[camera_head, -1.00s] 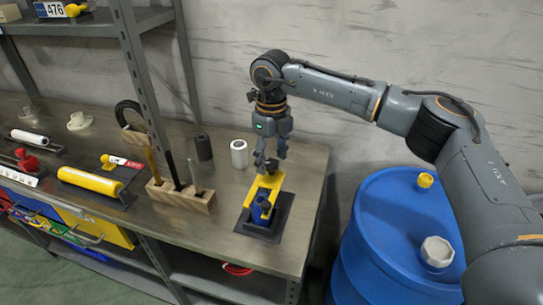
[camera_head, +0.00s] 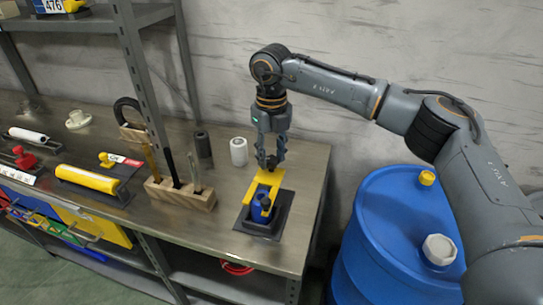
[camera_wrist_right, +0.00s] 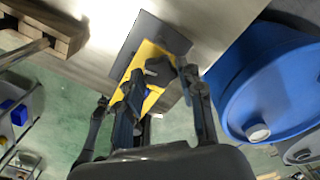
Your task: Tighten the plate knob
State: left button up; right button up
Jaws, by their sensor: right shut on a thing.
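A yellow plate (camera_head: 264,180) sits on a dark square base (camera_head: 249,220) at the right end of the bench, with a blue part (camera_head: 261,205) set in it. A small dark plate knob (camera_head: 271,163) stands at the plate's far end; it also shows in the right wrist view (camera_wrist_right: 160,70). My right gripper (camera_head: 271,160) points down over the plate's far end, its fingers on either side of the knob and shut on it. In the right wrist view, my right gripper (camera_wrist_right: 163,92) partly hides the plate and the blue part. My left gripper is not in view.
A white cylinder (camera_head: 238,152) and a dark cylinder (camera_head: 203,145) stand behind and left of the plate. A wooden tool block (camera_head: 180,195) is further left. A blue drum (camera_head: 385,235) stands beyond the bench's right edge.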

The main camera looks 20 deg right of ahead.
jog(key=m+b, duration=0.1)
jog(key=m, duration=0.3)
jog(key=shift+m, duration=0.3)
jog(key=m+b, duration=0.1)
jog(key=m, duration=0.4)
jog(key=shift+b, duration=0.4)
jog(key=m+b, duration=0.1)
jog(key=m, duration=0.4)
jog(key=shift+m, duration=0.4)
jog(key=m+b, duration=0.1)
jog(key=m, duration=0.3)
jog(key=shift+m, duration=0.4)
jog(key=o, duration=1.2)
jog(key=shift+c, duration=0.2)
jog(key=shift+r, duration=0.15)
